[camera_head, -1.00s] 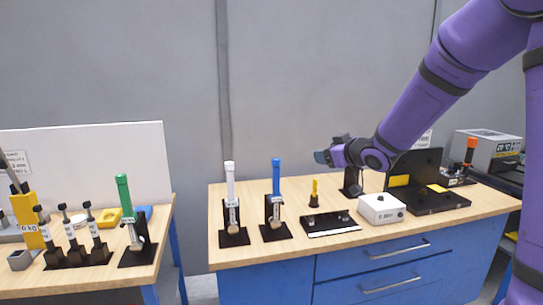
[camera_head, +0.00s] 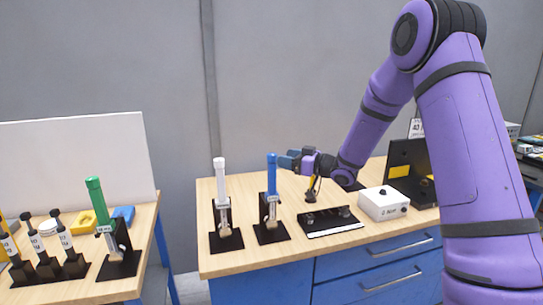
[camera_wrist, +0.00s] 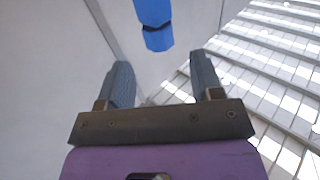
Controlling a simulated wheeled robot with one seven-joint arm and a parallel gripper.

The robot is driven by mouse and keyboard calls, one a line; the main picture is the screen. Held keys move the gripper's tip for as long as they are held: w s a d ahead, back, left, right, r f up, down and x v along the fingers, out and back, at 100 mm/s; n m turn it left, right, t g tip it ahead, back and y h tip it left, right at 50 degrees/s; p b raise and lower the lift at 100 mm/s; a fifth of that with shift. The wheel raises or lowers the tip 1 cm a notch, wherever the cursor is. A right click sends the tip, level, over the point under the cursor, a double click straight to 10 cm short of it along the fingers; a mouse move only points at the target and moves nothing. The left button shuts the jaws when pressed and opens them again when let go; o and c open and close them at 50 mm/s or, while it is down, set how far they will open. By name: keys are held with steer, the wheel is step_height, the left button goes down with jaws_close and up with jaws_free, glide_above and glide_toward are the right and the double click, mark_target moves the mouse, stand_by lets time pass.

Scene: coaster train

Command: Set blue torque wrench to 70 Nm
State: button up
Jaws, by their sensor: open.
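The blue torque wrench (camera_head: 272,178) stands upright in its black stand (camera_head: 272,232) on the wooden workbench. Its blue handle (camera_wrist: 155,22) shows in the wrist view at the top middle, ahead of and between my fingertips. My gripper (camera_head: 287,161) is at the height of the wrench's handle top, just right of it. In the wrist view my gripper (camera_wrist: 161,80) is open, with nothing between its two fingers. The handle appears beyond the fingertips, apart from them. The scale reading on the wrench is too small to read.
A white-handled wrench (camera_head: 220,184) stands close left of the blue one. A black tray (camera_head: 330,222) and a white box (camera_head: 383,203) with a display lie to the right. A green-handled wrench (camera_head: 96,200) stands on the left table.

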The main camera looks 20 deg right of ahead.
mark_target(272, 154)
steer(key=shift+x, duration=3.05)
steer(key=c, duration=0.9)
